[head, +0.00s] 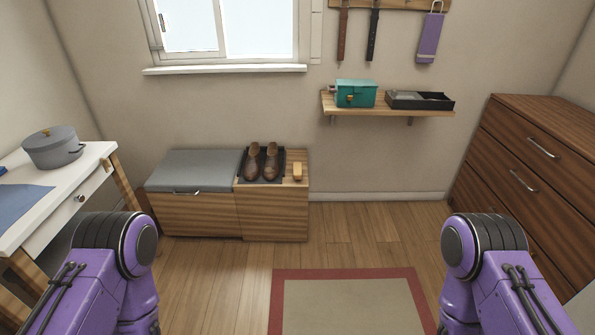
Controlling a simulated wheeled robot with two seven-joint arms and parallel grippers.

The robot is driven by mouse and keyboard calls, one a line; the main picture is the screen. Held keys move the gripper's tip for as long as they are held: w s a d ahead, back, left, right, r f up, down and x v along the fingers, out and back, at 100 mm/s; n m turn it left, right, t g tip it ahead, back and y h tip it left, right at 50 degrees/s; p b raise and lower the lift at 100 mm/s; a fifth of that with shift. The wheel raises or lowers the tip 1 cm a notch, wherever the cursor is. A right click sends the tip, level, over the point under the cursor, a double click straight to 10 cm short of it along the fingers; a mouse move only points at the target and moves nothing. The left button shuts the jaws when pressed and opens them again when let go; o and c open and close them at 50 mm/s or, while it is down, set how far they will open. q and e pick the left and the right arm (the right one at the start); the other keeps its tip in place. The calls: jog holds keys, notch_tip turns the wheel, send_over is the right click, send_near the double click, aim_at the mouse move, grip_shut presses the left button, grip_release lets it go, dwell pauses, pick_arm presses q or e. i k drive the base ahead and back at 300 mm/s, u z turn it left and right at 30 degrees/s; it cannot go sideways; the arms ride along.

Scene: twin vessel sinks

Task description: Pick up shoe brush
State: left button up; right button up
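A small light-brown block that looks like the shoe brush (297,171) sits on the wooden top of the low bench, right of a dark tray (279,178). A pair of brown shoes (262,162) stands in that tray. My two purple arms come in at the lower left and lower right, both well short of the bench. Their grippers are outside the picture, so I cannot see whether they hold anything.
The bench (273,222) has a grey cushion (200,170) on its left half. A white table with a grey pot (53,147) stands left, a wooden dresser (530,165) right. A shelf (388,109) hangs above. A red-bordered rug (345,306) lies on open floor.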

aim_at(296, 166)
jog(key=z, duration=0.65)
jog(key=i, duration=2.2)
jog(key=u, duration=1.3)
jog(key=i, duration=0.6)
jog(key=u, duration=0.5)
